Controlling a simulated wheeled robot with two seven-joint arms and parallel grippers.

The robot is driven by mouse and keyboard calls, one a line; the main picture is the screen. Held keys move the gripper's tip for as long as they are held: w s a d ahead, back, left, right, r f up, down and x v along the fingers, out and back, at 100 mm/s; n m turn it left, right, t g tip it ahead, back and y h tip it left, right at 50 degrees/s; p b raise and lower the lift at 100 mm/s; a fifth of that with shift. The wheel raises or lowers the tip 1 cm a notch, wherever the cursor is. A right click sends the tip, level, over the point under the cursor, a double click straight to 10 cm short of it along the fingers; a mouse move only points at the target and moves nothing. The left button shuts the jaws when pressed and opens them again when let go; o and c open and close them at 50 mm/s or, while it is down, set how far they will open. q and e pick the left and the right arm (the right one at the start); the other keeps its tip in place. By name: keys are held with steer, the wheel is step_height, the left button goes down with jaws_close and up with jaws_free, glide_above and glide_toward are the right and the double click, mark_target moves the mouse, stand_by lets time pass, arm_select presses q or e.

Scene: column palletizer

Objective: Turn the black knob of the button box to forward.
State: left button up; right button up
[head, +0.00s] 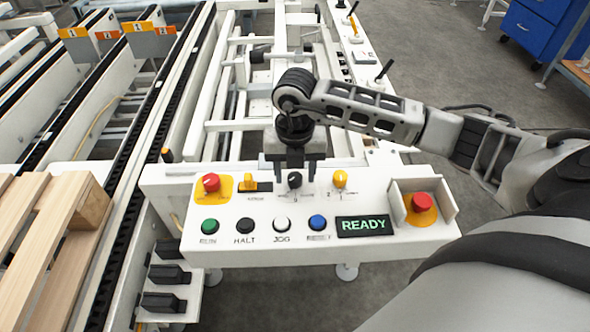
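The white button box (225,249) stands in the middle of the head view. Its black knob (294,180) is in the upper row, between a yellow-black switch and a yellow knob. My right gripper (296,172) points down at the black knob from behind and above. Its two fingers are apart, one on each side of the knob, with a gap seeming to show on both sides. The knob's exact setting and its small labels are too small to read. My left gripper is not in view.
The box also has a red button (211,183), a yellow knob (340,178), a lower row of buttons, a READY display (364,226) and a guarded red button (421,203) at right. A wooden pallet (50,240) lies at left beside conveyor rails.

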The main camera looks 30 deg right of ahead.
mark_target(295, 176)
step_height(295, 176, up, 16)
stand_by(0.5)
stand_by(0.5)
